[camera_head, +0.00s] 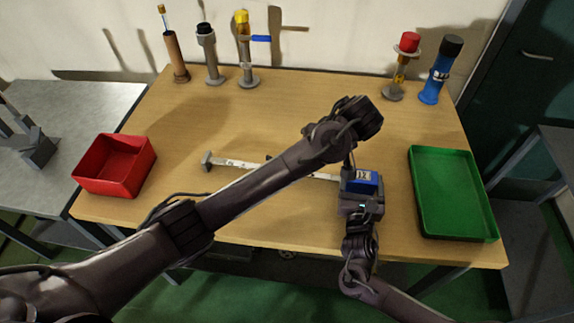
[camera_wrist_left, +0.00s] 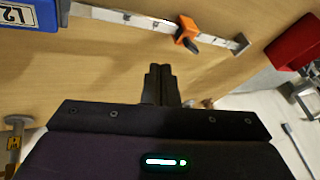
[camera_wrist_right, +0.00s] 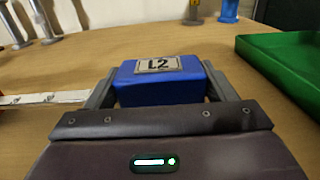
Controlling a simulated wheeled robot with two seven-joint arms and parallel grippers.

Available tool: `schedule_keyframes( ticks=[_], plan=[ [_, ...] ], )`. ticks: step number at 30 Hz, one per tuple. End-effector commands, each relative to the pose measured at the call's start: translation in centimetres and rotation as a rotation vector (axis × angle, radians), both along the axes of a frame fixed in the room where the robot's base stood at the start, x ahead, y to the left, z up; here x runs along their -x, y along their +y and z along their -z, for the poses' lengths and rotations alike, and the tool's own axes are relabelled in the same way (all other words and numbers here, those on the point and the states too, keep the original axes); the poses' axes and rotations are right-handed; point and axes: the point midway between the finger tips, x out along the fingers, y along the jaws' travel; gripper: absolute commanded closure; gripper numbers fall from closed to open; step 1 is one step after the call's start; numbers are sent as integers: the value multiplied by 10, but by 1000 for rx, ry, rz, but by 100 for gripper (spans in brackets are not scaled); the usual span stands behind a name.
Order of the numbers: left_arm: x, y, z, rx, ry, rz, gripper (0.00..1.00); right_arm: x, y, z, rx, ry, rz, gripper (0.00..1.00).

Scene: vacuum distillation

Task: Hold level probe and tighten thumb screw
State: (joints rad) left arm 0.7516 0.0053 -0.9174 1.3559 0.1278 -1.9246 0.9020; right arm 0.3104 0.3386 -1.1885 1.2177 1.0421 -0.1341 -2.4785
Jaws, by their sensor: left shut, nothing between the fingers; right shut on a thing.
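The blue block labelled L2 (camera_head: 364,184) sits at the right end of a pale graduated bar (camera_head: 232,163). My right gripper (camera_head: 360,196) is shut on this block, with a finger on each side of it in the right wrist view (camera_wrist_right: 160,88). My left gripper (camera_head: 348,162) is shut and empty, pointing down close to the block. Its closed fingers show in the left wrist view (camera_wrist_left: 160,84), apart from the bar. An orange clamp (camera_wrist_left: 187,28) with a dark thumb screw (camera_wrist_left: 193,46) sits on the bar; my left arm largely hides it in the head view.
A red bin (camera_head: 115,165) stands at the table's left and a green tray (camera_head: 452,195) at its right. Several upright cylinders, including a blue one (camera_head: 440,72), stand along the back. The back middle of the table (camera_head: 300,95) is clear.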

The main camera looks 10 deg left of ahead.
Motion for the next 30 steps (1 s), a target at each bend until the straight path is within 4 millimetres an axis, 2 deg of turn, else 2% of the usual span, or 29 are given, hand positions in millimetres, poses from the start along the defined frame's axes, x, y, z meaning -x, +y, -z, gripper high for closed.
schedule_keyframes(
  ticks=[6, 11, 14, 25, 30],
  plan=[
    [18, -18, 18, -122, -6, 148, 100, 0, -1, 0, -1, -1, 2, 68],
    [19, -17, 28, -142, -4, 171, 100, 0, -1, 0, -1, -1, 1, 68],
    [13, -10, 40, -143, -3, 169, 100, 0, -1, 0, -1, -1, 1, 68],
    [-17, 26, 102, -142, -2, 167, 100, 0, 0, 0, -1, -1, 1, 68],
    [-18, 52, 102, -140, -5, 168, 100, 0, -1, 0, -1, -1, 1, 68]
  ],
)
